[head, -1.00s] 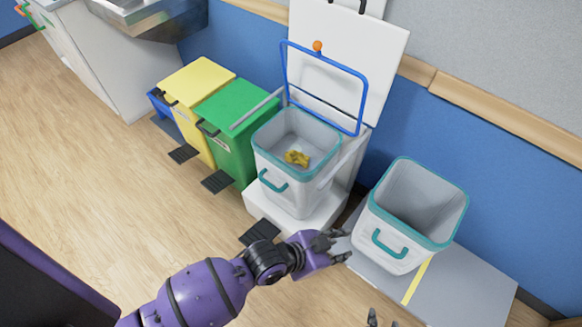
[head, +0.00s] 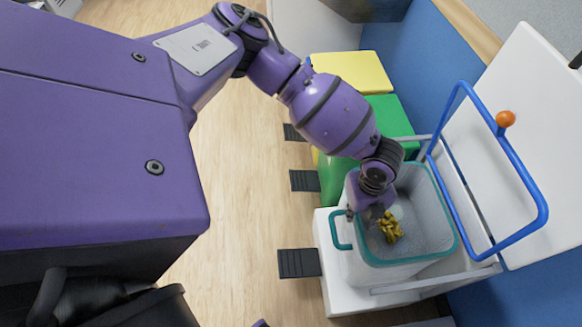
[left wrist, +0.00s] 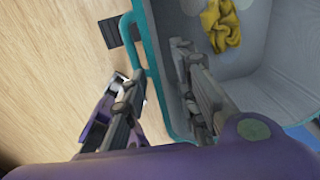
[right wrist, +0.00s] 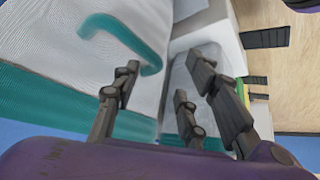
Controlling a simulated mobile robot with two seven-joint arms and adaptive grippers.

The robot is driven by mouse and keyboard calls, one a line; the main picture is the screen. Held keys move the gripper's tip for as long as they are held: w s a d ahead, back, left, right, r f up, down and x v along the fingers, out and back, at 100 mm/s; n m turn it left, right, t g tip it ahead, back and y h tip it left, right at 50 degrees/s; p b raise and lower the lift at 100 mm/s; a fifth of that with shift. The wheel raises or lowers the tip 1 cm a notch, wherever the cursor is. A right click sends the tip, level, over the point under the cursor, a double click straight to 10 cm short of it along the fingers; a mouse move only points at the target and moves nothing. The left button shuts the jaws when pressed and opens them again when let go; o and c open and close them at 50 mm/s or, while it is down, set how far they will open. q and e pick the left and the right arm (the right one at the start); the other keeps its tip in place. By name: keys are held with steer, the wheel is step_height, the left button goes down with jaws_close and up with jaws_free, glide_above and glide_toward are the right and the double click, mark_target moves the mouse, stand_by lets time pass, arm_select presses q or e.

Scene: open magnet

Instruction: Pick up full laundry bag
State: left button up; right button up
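The white laundry bag (head: 415,175) with a teal rim and teal handle (head: 338,231) stands in the white stand, a crumpled yellow cloth (head: 390,226) at its bottom. My left gripper (head: 362,212) is over its handle-side rim. In the left wrist view, the open fingers (left wrist: 160,105) straddle the rim, one outside by the handle (left wrist: 150,50) and one inside near the cloth (left wrist: 221,25). Whether they touch is unclear. My right gripper (right wrist: 160,100) is open and empty beside a white bag (right wrist: 90,75) with a teal handle (right wrist: 120,42); which bag is unclear.
A blue frame (head: 505,175) with an orange knob (head: 505,118) stands raised behind the bag. Green (head: 385,120) and yellow (head: 350,72) bins stand beside it. Black pedals (head: 299,263) stick out over the wooden floor (head: 240,180), which is otherwise clear.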

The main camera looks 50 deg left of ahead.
arm_select(q)
steer(key=shift+w+a+f, duration=0.15)
steer(key=shift+w+a, duration=0.05)
steer(key=shift+a, duration=0.25)
steer(key=shift+s+a+f, duration=0.1)
steer(key=shift+s, duration=0.05)
step_height(320, 180, down, 7)
steer(key=shift+r+b, duration=0.1)
steer(key=shift+b, duration=0.45)
steer(key=shift+f, duration=0.35)
arm_select(e)
steer(key=shift+s+f, duration=0.5)
arm_select(q)
steer(key=shift+f, duration=0.1)
arm_select(e)
steer(key=shift+a, duration=0.1)
